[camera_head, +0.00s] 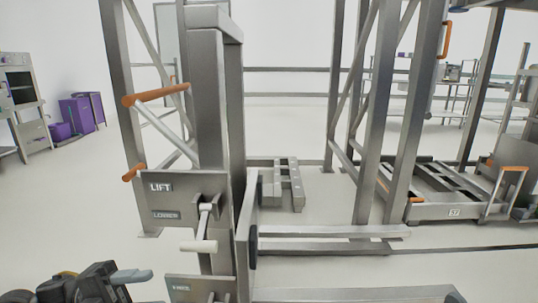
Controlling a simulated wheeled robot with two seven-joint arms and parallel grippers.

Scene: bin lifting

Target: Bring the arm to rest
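My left gripper (133,278) shows at the bottom left, with its dark body and a grey finger pointing right. It is apart from the lift in front of it, and the bottom picture edge cuts part of it off, so I cannot tell whether it is open. My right gripper is not in view. The lift (210,110) is a grey metal column with a plate marked LIFT (175,190). A lever with a pale handle (199,246) hangs at the plate's right side.
The lift has orange-gripped handles (155,95) and low forks (330,232) reaching right. A tall metal frame (380,120) stands behind. A wheeled cart (445,211) is at the right. Purple bins (78,115) stand far left. Pale floor is open at the left.

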